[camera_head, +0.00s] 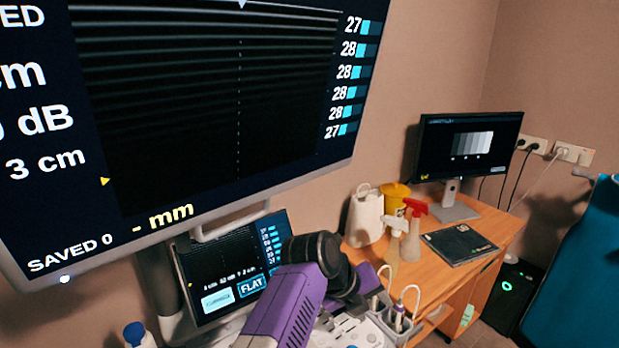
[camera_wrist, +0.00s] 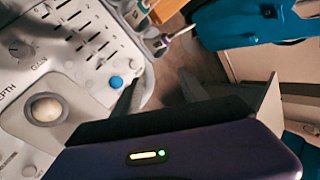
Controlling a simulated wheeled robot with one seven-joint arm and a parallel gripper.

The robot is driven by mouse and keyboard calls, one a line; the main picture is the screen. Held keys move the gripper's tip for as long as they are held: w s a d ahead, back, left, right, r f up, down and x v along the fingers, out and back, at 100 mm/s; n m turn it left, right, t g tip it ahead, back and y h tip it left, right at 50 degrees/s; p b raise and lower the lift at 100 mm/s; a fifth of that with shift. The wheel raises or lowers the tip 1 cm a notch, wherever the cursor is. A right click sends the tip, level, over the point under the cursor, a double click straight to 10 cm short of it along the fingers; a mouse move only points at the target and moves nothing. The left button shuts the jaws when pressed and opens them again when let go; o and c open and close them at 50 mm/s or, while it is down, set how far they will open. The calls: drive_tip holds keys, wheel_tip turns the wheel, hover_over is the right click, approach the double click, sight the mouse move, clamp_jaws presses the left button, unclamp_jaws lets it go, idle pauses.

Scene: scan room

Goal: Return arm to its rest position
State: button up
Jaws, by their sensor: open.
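My gripper (camera_wrist: 158,84) shows in the wrist view with two dark fingers spread apart and nothing between them. It is open, over the right edge of a grey-white control panel (camera_wrist: 60,135) with sliders, a trackball and a blue knob. The left finger overlaps the panel's edge; the right finger is over the darker floor area. In the head view my purple and black arm rises at the bottom centre, in front of the ultrasound machine's small touch screen (camera_head: 235,268). My gripper's fingers cannot be made out in the head view.
A large ultrasound monitor (camera_head: 215,110) fills the upper left, close above my arm. A wooden desk (camera_head: 480,235) at right holds a monitor (camera_head: 468,145), spray bottles (camera_head: 413,225) and a white jug (camera_head: 365,215). Probes (camera_head: 400,310) stand beside my arm. A blue couch (camera_head: 580,270) is far right.

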drive_tip(key=s+d+r+t+h, duration=0.1)
drive_tip(key=d+r+h, duration=0.45)
drive_tip(key=d, duration=0.45)
drive_tip(key=s+d+r+t+h, duration=0.1)
drive_tip(key=d+r+h, duration=0.3)
drive_tip(key=d+r, duration=0.45)
drive_tip(key=s+d+r+n+t+h, duration=0.2)
drive_tip(key=s+r+n+t+h, duration=0.15)
drive_tip(key=r, duration=0.25)
drive_tip(key=s+d+r+n+t+h, duration=0.2)
drive_tip(key=s+r+n+t, duration=0.1)
drive_tip(key=r+t, duration=0.25)
drive_tip(key=s+a+f+n+t+y, duration=0.5)
drive_tip(key=s+a+f+n+y, duration=0.15)
drive_tip(key=n+y, duration=0.65)
drive_tip(key=s+a+f+n+t+y, duration=0.4)
drive_tip(key=s+a+f+n+y, duration=0.25)
drive_tip(key=n+y, duration=0.6)
drive_tip(key=s+a+f+n+g+h, duration=0.1)
drive_tip(key=s+f+g+h, duration=0.1)
drive_tip(key=s+f+g, duration=0.2)
drive_tip(key=s+a+f+n+g+h, duration=0.1)
drive_tip(key=s+f+g, duration=0.3)
drive_tip(key=s+f, duration=0.5)
drive_tip(key=s+h, duration=0.1)
drive_tip(key=s, duration=1)
drive_tip(key=shift+s+a+f+g+b, duration=0.25)
drive_tip(key=shift+s+f+g+b, duration=0.05)
drive_tip(key=shift+s+f+b, duration=0.1)
drive_tip(key=shift+r, duration=0.1)
